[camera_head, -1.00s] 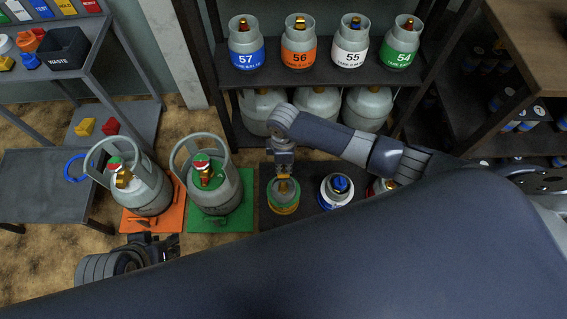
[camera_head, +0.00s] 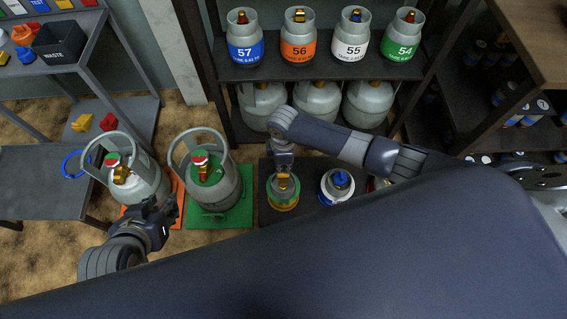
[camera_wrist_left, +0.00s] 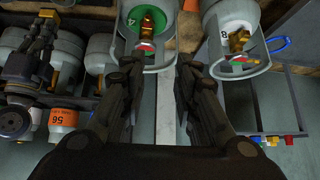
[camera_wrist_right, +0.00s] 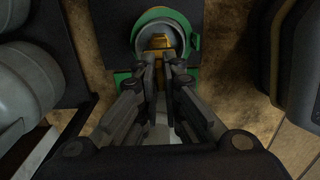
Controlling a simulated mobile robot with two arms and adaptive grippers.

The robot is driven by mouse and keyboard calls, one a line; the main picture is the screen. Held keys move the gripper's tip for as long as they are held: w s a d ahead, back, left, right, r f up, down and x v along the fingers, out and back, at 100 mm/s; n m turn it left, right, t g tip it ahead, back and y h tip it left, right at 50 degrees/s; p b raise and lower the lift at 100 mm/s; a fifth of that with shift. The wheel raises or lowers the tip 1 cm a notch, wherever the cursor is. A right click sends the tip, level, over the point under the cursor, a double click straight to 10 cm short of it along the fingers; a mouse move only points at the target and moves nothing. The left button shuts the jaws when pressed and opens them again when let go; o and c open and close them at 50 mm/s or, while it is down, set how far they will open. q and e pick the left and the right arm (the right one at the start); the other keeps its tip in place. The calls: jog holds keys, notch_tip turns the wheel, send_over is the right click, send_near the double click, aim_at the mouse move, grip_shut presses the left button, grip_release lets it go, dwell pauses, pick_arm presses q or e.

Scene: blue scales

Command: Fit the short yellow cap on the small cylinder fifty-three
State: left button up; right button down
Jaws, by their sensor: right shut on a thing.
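My right gripper (camera_head: 283,166) points down over a small cylinder (camera_head: 283,204) with a green and orange band, in the middle of the head view. It is shut on a short yellow cap (camera_head: 284,182), at the cylinder's top. In the right wrist view the yellow cap (camera_wrist_right: 158,42) shows between the fingertips, over the grey top ring. I cannot tell whether it is seated. No number is readable on this cylinder. My left gripper (camera_head: 155,212) is raised near the large cylinders at the left. Its fingers (camera_wrist_left: 153,62) are apart and empty in the left wrist view.
Large grey cylinders stand on a green mat (camera_head: 236,212) and an orange mat. A small cylinder with a blue cap (camera_head: 340,179) stands to the right. Numbered cylinders fill the shelf (camera_head: 325,72) behind. A waste bin (camera_head: 60,42) sits on the left rack.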

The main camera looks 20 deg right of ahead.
jog(key=shift+f+b, duration=0.3)
jog(key=shift+f, duration=0.35)
jog(key=shift+f+b, duration=0.4)
jog(key=shift+f, duration=0.35)
jog(key=shift+f+b, duration=0.35)
jog(key=shift+f, duration=0.25)
pick_arm(q)
jog(key=w+d+r+t+h, duration=0.2)
jog(key=w+d+r+t, duration=0.1)
jog(key=w+r+t, duration=0.4)
jog(key=shift+w+d+r, duration=0.35)
jog(key=shift+w+r, duration=0.45)
jog(key=shift+r, duration=0.65)
pick_arm(e)
jog(key=shift+f, duration=0.45)
pick_arm(q)
jog(key=shift+f, duration=0.2)
jog(key=shift+s+a+f+g, duration=0.2)
jog(key=shift+s+f+g, duration=0.2)
jog(key=shift+f, duration=0.25)
jog(key=shift+s+a+f+g, duration=0.15)
jog(key=shift+s+f+g, duration=0.2)
jog(key=shift+f, duration=0.25)
jog(key=shift+w+r, duration=0.2)
jog(key=shift+r, duration=0.05)
